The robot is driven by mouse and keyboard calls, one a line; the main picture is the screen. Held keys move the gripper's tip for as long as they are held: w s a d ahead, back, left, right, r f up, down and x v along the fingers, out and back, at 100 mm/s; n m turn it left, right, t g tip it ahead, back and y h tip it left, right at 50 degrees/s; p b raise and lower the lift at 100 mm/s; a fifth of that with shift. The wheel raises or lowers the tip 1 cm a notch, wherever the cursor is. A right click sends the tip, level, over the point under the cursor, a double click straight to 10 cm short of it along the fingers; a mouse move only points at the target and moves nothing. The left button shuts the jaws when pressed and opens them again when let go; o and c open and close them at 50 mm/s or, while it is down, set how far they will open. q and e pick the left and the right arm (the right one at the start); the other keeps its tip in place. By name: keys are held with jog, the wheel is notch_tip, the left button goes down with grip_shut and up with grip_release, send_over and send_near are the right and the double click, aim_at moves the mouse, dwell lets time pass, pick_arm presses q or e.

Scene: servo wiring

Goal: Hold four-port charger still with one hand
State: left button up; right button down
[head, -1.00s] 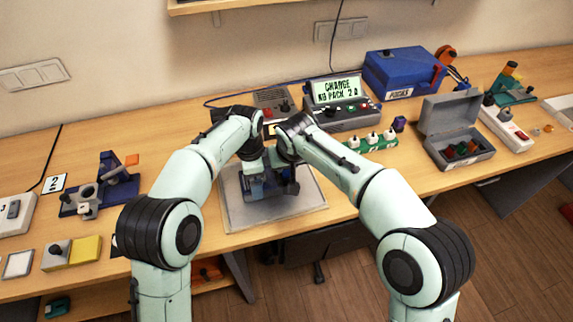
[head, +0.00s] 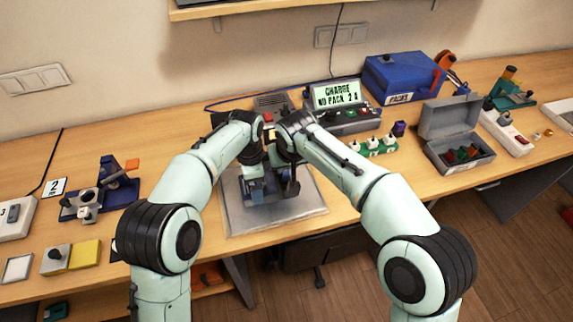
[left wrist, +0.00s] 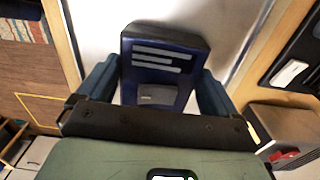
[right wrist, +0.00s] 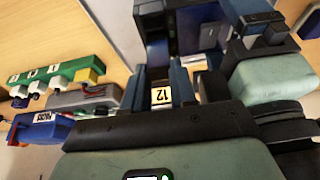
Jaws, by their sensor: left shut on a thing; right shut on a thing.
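A dark blue box with pale stripes and a grey patch on its face, which I take for the four-port charger (left wrist: 160,68), sits between the fingers of my left gripper (left wrist: 157,92). In the head view this gripper (head: 254,176) is low over the grey mat, and the box (head: 257,192) is partly hidden. My right gripper (head: 287,172) is close beside it on the right. In the right wrist view this gripper (right wrist: 170,85) is shut on a small piece with a white label reading 12 (right wrist: 161,97). The dark blue box also shows just beyond it (right wrist: 192,28).
The grey mat (head: 310,205) lies under both grippers. Behind it stands a grey unit with a lit display (head: 337,92). A green strip with white plugs (head: 372,146), an open grey case (head: 455,150) and a blue box (head: 400,75) are to the right. A blue clamp fixture (head: 115,185) is at left.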

jog(key=shift+r, duration=0.35)
jog(key=shift+r, duration=1.95)
pick_arm(q)
jog(key=o, duration=0.9)
jog(key=shift+r, duration=0.15)
notch_tip(320, 180, up, 7)
jog(key=shift+r, duration=0.15)
